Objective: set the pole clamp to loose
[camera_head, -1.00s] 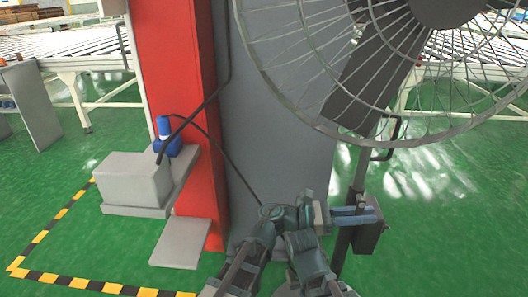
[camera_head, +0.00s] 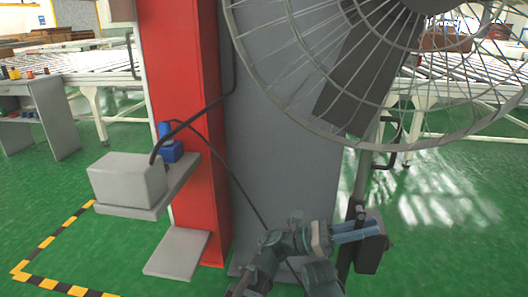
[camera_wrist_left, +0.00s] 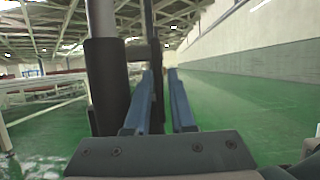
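The pole (camera_head: 354,215) of a large fan stands right of centre in the head view. A dark block (camera_head: 371,255) sits beside the pole, low down; I take it to be the pole clamp, but its setting cannot be read. My left gripper (camera_head: 357,230) reaches across to the pole, its blue fingers level with the block's upper part. There the pole's black sleeve (camera_wrist_left: 105,85) is left of the fingers, and a dark upright bar (camera_wrist_left: 156,60) shows by the left finger; contact is unclear. My right gripper is not in view.
The fan's wire cage (camera_head: 300,100) hangs above my gripper. A black bent handle (camera_head: 390,143) is on the pole. A red column (camera_head: 185,90) with a grey box (camera_head: 127,180) stands left. Green floor is free at the right.

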